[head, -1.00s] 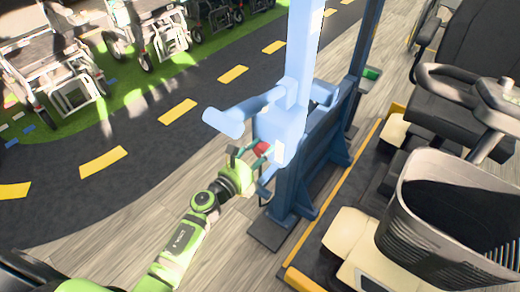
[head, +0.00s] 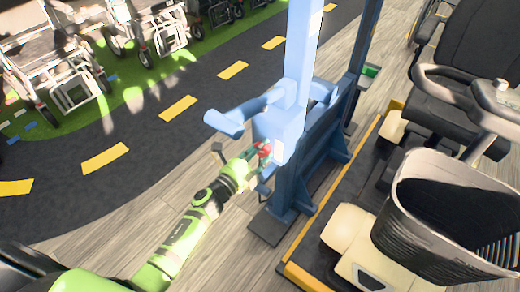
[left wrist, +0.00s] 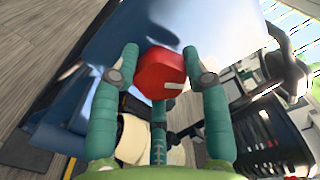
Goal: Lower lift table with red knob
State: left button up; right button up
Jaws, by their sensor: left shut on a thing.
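The blue lift table (head: 298,60) stands upright near the middle of the head view, with a light blue column, side handles and a dark blue base. The red knob (head: 264,149) sits on the near face of its light blue body. My left gripper (head: 256,160) reaches it from the lower left and is shut on it. In the left wrist view, the red knob (left wrist: 160,73) lies between the green fingers (left wrist: 160,60), one on each side. The fingers partly hide the knob in the head view. My right gripper is not in view.
The grey floor and dark path between are clear.

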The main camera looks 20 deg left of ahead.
pick_arm(q)
jog(key=shift+w+a+r+n, duration=0.2)
jog(key=shift+r+n, duration=0.1)
jog(key=o, duration=1.2)
jog(key=shift+c, duration=0.2)
jog(key=shift+f, duration=0.15)
jog(key=v, duration=1.2)
